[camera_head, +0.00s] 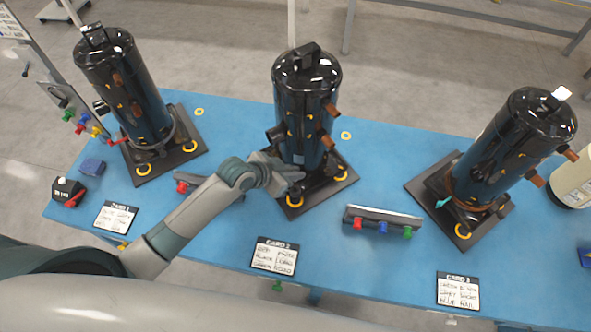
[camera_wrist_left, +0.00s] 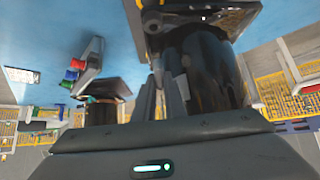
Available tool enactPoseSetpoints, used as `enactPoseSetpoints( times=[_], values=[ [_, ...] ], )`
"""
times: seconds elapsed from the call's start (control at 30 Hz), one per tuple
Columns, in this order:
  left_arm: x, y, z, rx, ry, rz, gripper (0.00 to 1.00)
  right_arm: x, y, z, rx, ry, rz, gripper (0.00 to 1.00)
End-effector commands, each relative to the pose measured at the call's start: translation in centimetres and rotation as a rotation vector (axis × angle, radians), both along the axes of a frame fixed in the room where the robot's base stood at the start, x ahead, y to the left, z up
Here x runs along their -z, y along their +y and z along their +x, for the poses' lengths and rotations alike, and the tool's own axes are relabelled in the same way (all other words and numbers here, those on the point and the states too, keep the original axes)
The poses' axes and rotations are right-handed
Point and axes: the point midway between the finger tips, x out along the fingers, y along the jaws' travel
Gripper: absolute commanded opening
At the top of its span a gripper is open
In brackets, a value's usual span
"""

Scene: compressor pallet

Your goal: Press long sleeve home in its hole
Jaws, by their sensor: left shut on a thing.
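The middle compressor (camera_head: 305,110), a black upright cylinder, stands on a dark square base plate (camera_head: 340,163) with yellow rings near its corners. My left gripper (camera_head: 287,178) reaches in from the left, low at the front of this compressor. In the left wrist view the fingers (camera_wrist_left: 163,92) are close together beside the black cylinder (camera_wrist_left: 205,65), under the plate edge. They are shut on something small. I take it for the long sleeve, but its outline and its hole are hidden by the fingers. My right gripper is in neither view.
Similar compressors stand at the left (camera_head: 122,85) and right (camera_head: 510,145) on the blue table (camera_head: 230,125). A grey rack with coloured pieces (camera_head: 382,220) lies right of my arm; another (camera_head: 190,183) is partly behind it. Cards (camera_head: 273,256) lie along the front edge.

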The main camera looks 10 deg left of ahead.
Motion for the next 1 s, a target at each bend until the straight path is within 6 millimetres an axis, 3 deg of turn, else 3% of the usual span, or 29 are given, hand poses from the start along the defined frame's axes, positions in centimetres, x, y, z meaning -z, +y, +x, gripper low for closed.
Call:
enactPoseSetpoints(
  times=[0.27, 0.57, 1.0],
  values=[
    [0.5, 0.0, 0.0, -0.002, 0.0, -0.001, 0.0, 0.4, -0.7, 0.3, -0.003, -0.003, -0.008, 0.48],
    [2.6, 0.0, -0.1, -0.001, -0.001, -0.001, 0.0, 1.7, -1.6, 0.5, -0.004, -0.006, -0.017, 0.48],
    [5.4, 0.0, 0.0, -0.001, -0.002, -0.001, 0.0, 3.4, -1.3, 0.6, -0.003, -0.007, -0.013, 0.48]
  ],
)
